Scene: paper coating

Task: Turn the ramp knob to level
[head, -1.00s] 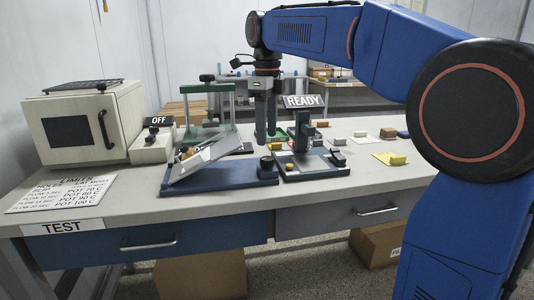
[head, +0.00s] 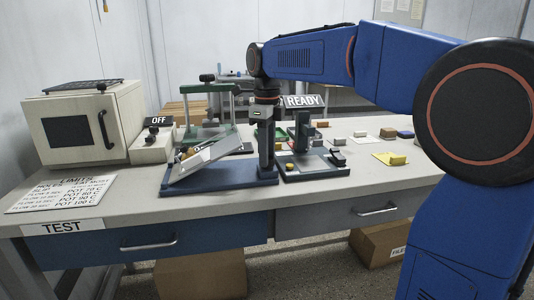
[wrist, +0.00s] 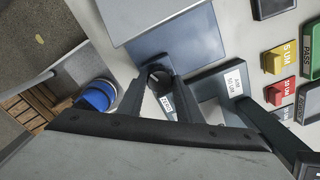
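The ramp (head: 205,158) is a pale plate hinged on a dark blue base (head: 225,181); it is tilted, with its right end raised. In the wrist view the ramp plate (wrist: 150,15) is at the top. The ramp knob (wrist: 158,78) is a round black knob with a light mark, beside a small white label (wrist: 167,102). My gripper (head: 266,172) is down at the right end of the base and hides the knob in the head view. In the wrist view my gripper's fingers (wrist: 153,72) are apart, one on each side of the knob; firm contact cannot be told.
A device under a READY sign (head: 305,101) stands close to the right of my gripper. A green frame (head: 210,115) is behind the ramp. A beige oven (head: 85,125) and an OFF switch box (head: 153,143) are at left. Small blocks on coloured cards lie at right.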

